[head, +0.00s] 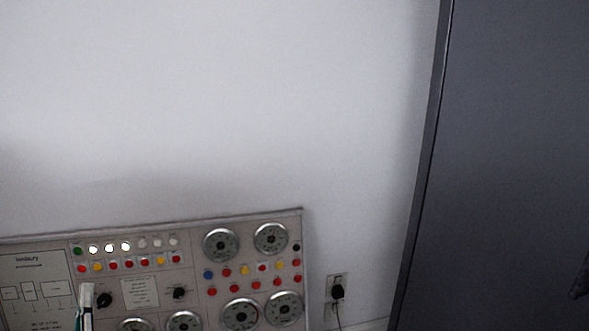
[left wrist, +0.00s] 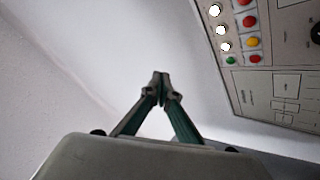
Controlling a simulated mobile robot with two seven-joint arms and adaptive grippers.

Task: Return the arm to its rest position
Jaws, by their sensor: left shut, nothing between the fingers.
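My left gripper (head: 86,290) shows at the lower left of the head view, in front of the control panel (head: 150,275). Only its narrow upper part is in that view. In the left wrist view its two dark green fingers (left wrist: 160,80) meet at the tips, with nothing between them. There the panel (left wrist: 275,70) is at the upper right, and the fingertips show against bare wall. I cannot tell the exact gap between gripper and panel. My right gripper is not in view.
The panel carries round gauges (head: 222,245), knobs and rows of coloured lamps. A wall socket with a black plug (head: 337,292) and cord is right of it. A tall dark grey cabinet or door (head: 500,160) fills the right side. The wall above is bare.

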